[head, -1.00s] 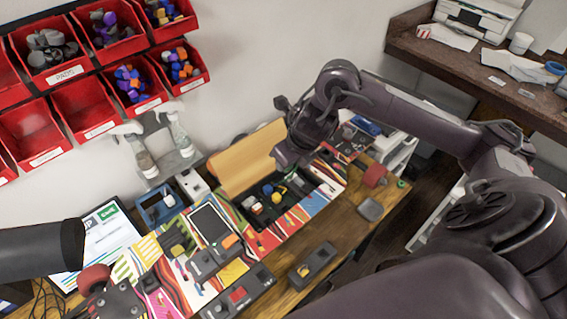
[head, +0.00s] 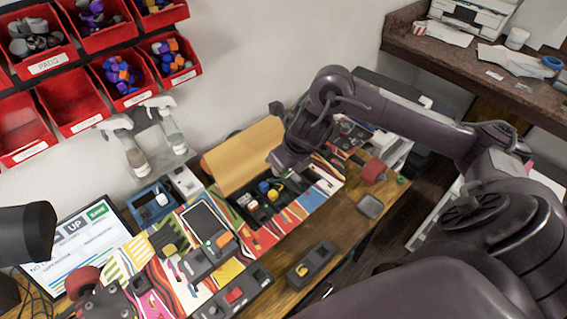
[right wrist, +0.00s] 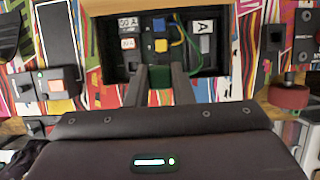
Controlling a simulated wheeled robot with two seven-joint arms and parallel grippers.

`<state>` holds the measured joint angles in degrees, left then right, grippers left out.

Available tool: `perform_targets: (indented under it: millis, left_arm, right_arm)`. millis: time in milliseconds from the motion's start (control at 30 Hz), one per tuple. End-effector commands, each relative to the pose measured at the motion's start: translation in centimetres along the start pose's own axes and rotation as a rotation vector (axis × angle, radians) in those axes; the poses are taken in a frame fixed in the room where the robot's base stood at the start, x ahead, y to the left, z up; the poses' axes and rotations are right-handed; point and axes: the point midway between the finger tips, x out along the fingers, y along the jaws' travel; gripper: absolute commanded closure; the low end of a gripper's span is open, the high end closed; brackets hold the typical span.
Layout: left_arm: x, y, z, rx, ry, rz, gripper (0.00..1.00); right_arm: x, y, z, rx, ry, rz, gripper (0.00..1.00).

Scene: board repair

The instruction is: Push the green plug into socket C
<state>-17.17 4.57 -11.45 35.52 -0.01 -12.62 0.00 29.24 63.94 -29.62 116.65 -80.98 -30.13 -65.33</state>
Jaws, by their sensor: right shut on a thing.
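My right gripper (right wrist: 160,88) is shut on the green plug (right wrist: 158,71), which shows between its two fingertips in the right wrist view. The plug is at the near edge of an open black box, just short of a yellow block (right wrist: 161,45) and a blue block (right wrist: 158,24). A thin green-yellow wire runs beside the blocks. I cannot make out which socket is C, or whether the plug touches one. In the head view the right hand (head: 285,158) is over the far side of the box (head: 262,212) and hides the plug.
The box's tan lid (head: 243,155) stands open at the back. A label reading A (right wrist: 202,26) is on a grey part right of the wire. A phone-like slab (head: 205,222), a dark module (head: 312,266) and a red-wheeled part (head: 374,171) lie around the box.

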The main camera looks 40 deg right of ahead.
Motion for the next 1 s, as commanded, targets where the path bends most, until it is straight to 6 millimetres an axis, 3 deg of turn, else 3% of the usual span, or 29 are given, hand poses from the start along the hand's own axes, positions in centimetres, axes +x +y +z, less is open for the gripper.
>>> perform_targets:
  millis: [1000]
  left_arm:
    - [5.9, 0.1, 0.5, 0.0, 0.0, 0.0, 0.64]
  right_arm:
    - [5.9, 0.0, -2.5, 0.001, 0.0, -0.001, 1.0]
